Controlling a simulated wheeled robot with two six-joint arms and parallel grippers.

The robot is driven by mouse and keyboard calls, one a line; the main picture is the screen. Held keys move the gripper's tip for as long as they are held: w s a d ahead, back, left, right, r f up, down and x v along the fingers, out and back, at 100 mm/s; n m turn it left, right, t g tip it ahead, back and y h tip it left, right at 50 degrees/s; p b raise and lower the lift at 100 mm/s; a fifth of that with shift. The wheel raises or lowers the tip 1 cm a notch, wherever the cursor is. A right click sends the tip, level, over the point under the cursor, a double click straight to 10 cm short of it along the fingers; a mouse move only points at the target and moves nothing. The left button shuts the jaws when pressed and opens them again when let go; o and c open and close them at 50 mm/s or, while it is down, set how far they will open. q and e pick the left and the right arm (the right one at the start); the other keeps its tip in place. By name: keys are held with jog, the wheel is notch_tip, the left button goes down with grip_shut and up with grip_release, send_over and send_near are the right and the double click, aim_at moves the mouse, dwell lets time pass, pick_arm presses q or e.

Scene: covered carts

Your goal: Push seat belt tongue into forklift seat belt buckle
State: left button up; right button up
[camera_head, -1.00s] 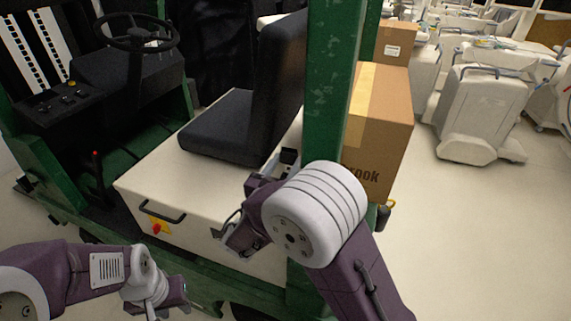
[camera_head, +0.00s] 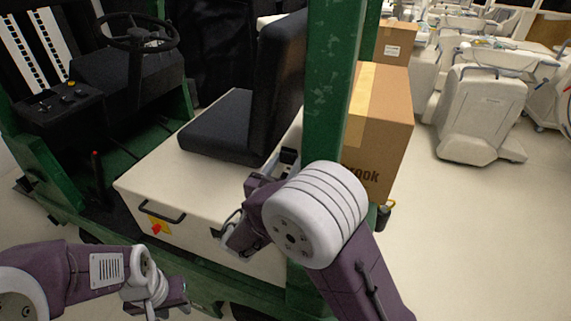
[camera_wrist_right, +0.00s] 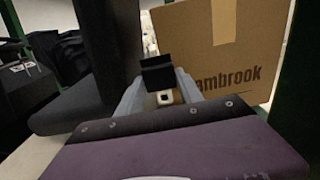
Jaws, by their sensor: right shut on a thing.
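My right gripper (camera_head: 281,161) is low beside the seat, behind the seat back and left of the green post. In the right wrist view its two grey fingers (camera_wrist_right: 158,84) are closed in on a small black block, which I take to be the seat belt tongue (camera_wrist_right: 157,72). The block also shows as a dark spot in the head view (camera_head: 289,156). A small pale piece with a dark opening (camera_wrist_right: 165,98) shows between the fingers below it; I cannot tell whether it is the buckle. My left gripper (camera_head: 180,297) is low at the left, empty-looking, its fingers unclear.
The black seat (camera_head: 225,125) stands on the forklift's cream housing (camera_head: 150,185). The green post (camera_head: 325,90) rises close to my right gripper. A cardboard box (camera_head: 385,130) stands behind the post. Covered carts (camera_head: 480,115) and open floor lie at the right.

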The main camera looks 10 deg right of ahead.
aim_at(288, 169)
jog(key=shift+f+b, duration=1.8)
jog(key=shift+f, duration=0.2)
jog(key=shift+r, duration=0.15)
jog(key=shift+w+r+p, duration=0.2)
jog(key=shift+r+p, duration=0.9)
jog(key=shift+r, duration=0.15)
grip_shut()
jog(key=shift+s+r+p, duration=0.3)
jog(key=shift+r+p, duration=0.05)
jog(key=shift+r, duration=0.15)
jog(key=shift+w+f, duration=0.15)
jog(key=shift+f, duration=0.1)
jog(key=shift+b, duration=0.3)
jog(key=shift+f+b, duration=1.3)
jog(key=shift+f, duration=0.2)
jog(key=o, duration=1.5)
grip_release()
